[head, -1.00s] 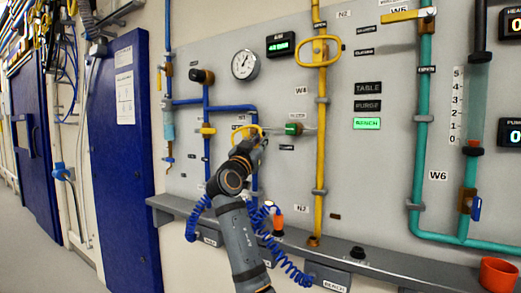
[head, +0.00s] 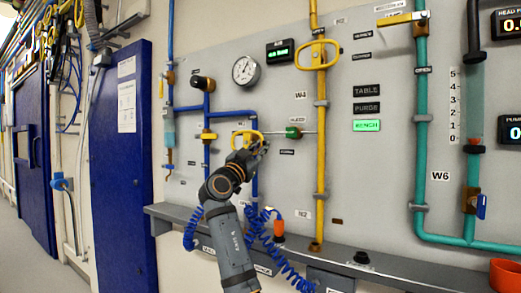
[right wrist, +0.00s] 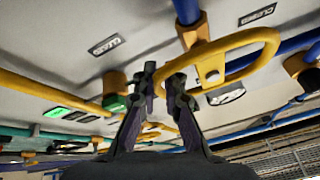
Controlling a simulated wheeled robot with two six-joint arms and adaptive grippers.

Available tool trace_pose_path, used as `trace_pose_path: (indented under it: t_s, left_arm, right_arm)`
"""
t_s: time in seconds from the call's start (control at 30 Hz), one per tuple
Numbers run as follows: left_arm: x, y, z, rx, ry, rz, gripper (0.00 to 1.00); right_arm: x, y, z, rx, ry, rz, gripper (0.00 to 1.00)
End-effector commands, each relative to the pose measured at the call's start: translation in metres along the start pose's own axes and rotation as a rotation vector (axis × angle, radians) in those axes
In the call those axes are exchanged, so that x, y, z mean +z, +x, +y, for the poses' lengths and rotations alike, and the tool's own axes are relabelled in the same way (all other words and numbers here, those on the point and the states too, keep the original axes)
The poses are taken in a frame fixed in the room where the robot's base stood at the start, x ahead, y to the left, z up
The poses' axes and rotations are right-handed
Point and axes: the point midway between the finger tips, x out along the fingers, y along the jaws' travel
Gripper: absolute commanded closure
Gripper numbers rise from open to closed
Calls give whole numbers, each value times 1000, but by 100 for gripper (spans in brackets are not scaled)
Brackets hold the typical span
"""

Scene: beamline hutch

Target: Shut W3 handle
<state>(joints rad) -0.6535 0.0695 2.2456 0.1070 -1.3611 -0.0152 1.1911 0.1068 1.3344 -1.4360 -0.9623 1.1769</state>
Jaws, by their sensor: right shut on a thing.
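A yellow loop handle (head: 247,134) sits on a blue pipe on the grey panel, left of a green fitting. I cannot read a W3 tag on it. My right gripper (head: 256,146) reaches up to the loop from below and hides part of it. In the right wrist view the yellow loop (right wrist: 272,42) lies across the fingers, and my right gripper (right wrist: 164,78) is shut on its near end. The loop slants to the upper right there. My left gripper is not in view.
Another yellow loop handle (head: 318,55) sits on the yellow vertical pipe (head: 320,170) to the right. A round gauge (head: 245,70) is above. A grey ledge (head: 390,268) runs below the panel, with a blue coiled hose (head: 270,250) beside my arm. An orange cup (head: 505,277) stands at right.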

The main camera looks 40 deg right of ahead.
Motion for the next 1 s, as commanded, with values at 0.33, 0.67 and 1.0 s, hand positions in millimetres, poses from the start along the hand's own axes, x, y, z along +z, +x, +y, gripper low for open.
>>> trace_pose_path:
  t_s: [0.33,0.67,1.0]
  left_arm:
    - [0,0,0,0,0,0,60]
    - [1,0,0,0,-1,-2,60]
    - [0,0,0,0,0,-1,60]
  right_arm:
    - [0,0,0,2,0,0,70]
    - [0,-2,0,0,0,-1,67]
    - [2,-70,0,-2,2,-5,67]
